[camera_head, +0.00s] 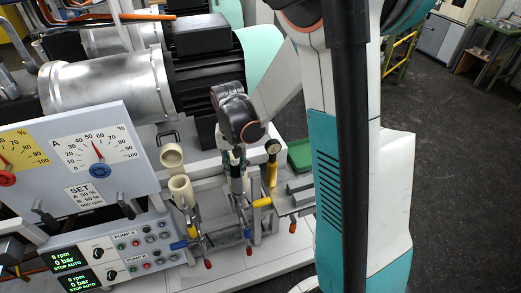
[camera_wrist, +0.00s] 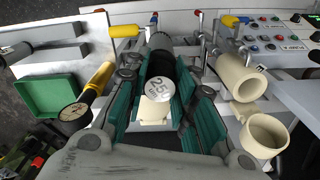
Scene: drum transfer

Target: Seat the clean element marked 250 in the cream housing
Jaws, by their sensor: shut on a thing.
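My gripper (camera_head: 236,165) points down in the head view. In the wrist view its teal-padded fingers (camera_wrist: 166,82) are shut on the element marked 250 (camera_wrist: 158,90), whose pale round end with the number faces the camera. A dark cylindrical part shows beyond that end; I cannot tell whether it belongs to the element or to something below. The cream housing (camera_head: 181,188) is an open tube left of my gripper in the head view. It stands to the right in the wrist view (camera_wrist: 242,80), apart from the fingers. A cream cup-shaped piece (camera_head: 172,155) is beside it (camera_wrist: 266,132).
Coloured-handled clamps (camera_head: 262,202) and the control panel (camera_head: 110,255) crowd the front and left. A large motor (camera_head: 205,65) is behind.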

